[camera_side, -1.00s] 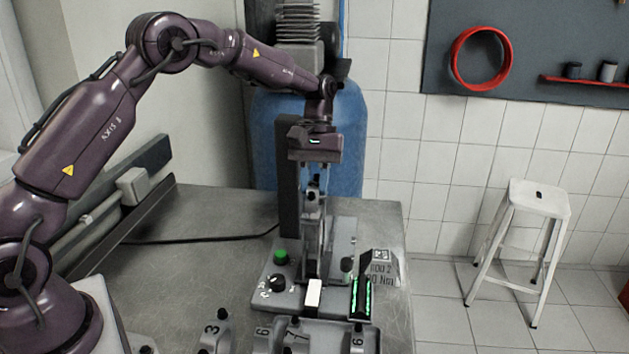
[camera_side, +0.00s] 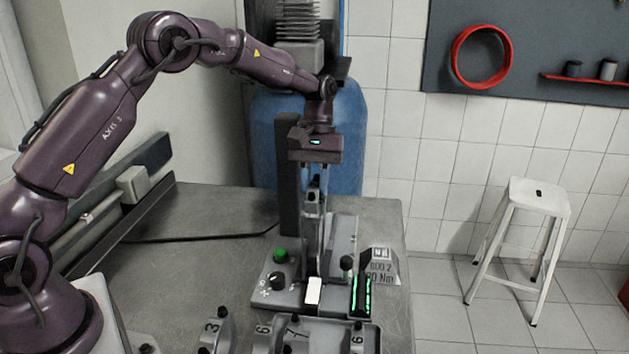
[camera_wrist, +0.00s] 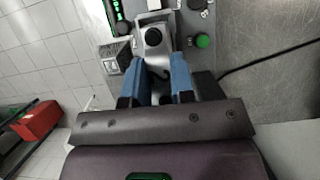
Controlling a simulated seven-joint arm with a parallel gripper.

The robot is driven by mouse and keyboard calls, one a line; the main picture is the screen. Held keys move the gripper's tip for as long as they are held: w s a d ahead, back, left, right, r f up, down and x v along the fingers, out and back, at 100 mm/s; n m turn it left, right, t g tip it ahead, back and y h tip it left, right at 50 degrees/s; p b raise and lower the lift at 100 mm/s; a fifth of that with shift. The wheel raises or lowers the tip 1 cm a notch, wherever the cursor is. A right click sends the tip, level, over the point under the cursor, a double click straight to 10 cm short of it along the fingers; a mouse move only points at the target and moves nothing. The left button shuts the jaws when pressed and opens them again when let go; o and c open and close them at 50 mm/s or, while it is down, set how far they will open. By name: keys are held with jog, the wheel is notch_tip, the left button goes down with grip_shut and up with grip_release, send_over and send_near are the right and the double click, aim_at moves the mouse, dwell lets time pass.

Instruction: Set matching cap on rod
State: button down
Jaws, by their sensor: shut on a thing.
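My gripper (camera_side: 314,188) points down over the grey fixture (camera_side: 290,296) on the bench. Its blue-tipped fingers also show in the wrist view (camera_wrist: 163,80), close together. They are shut on a grey metal part (camera_side: 315,197), mostly hidden by the fingers; I cannot tell whether it is the cap or the rod. Below, tall grey metal stands upright in the fixture. In the wrist view, a rounded grey piece with a black round centre (camera_wrist: 153,38) lies just beyond the fingertips. Several numbered grey parts (camera_side: 213,331), marked 3, 6 and 7, sit at the front.
A green button (camera_side: 280,256) and a black dial (camera_side: 277,281) are on the fixture's left. A dark post (camera_side: 287,165) rises close beside my gripper. A green-lit display (camera_side: 361,295) and a torque sign (camera_side: 381,267) stand right. The bench's left middle is mostly clear.

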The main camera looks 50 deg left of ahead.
jog(key=shift+f, duration=1.05)
dwell(0.4)
dwell(0.4)
jog(key=shift+c, duration=2.4)
grip_release()
jog(key=shift+r, duration=0.1)
jog(key=shift+r, duration=3)
